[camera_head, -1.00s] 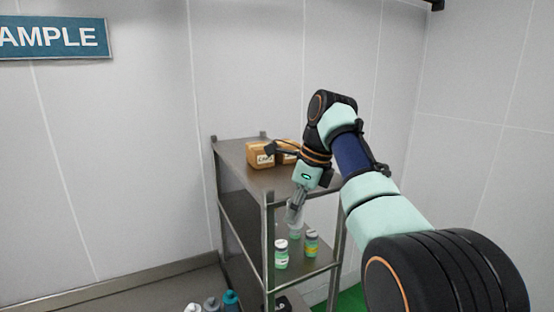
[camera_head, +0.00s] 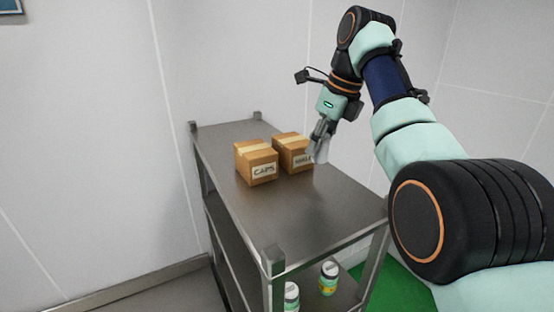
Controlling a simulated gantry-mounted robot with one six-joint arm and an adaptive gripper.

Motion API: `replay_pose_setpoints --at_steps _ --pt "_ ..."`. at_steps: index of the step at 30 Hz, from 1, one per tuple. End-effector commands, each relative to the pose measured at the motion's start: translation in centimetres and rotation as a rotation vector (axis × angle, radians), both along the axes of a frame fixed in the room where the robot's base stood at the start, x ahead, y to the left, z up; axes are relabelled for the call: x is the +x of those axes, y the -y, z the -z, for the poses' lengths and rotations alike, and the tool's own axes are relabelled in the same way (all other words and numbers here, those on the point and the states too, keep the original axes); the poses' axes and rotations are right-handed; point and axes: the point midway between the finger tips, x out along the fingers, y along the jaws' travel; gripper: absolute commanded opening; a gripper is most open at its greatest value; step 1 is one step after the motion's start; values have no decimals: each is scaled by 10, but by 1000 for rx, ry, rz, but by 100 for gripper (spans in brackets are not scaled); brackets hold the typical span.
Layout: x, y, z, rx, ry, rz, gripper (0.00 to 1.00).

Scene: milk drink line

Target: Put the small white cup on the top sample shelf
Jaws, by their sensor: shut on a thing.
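My gripper (camera_head: 318,138) is at the upper right, over the far right part of the shelf unit's top. It is shut on a small white cup (camera_head: 321,151), which is partly hidden by the fingers. The cup appears held above the metal top shelf (camera_head: 265,215), close to the right side of a cardboard box. Whether the cup touches the box or the shelf I cannot tell.
Two cardboard boxes stand on the top shelf: one marked CAPS (camera_head: 257,165) and another (camera_head: 293,153) behind its right side. Bottles (camera_head: 328,278) with white caps stand on the shelf below. The front of the top shelf is bare. Corner posts rise slightly above it.

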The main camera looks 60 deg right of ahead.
Motion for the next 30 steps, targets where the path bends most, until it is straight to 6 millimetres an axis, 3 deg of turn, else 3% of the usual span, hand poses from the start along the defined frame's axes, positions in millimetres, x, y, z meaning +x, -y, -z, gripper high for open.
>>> replay_pose_setpoints --at_steps 5,13,27,28,30 --pt "0 0 6 0 0 0 16" --pt "0 0 50 0 0 -1 16" --pt "0 0 56 0 0 -1 16" --pt "0 0 54 0 0 -1 40" --pt "0 0 53 0 0 -1 52"
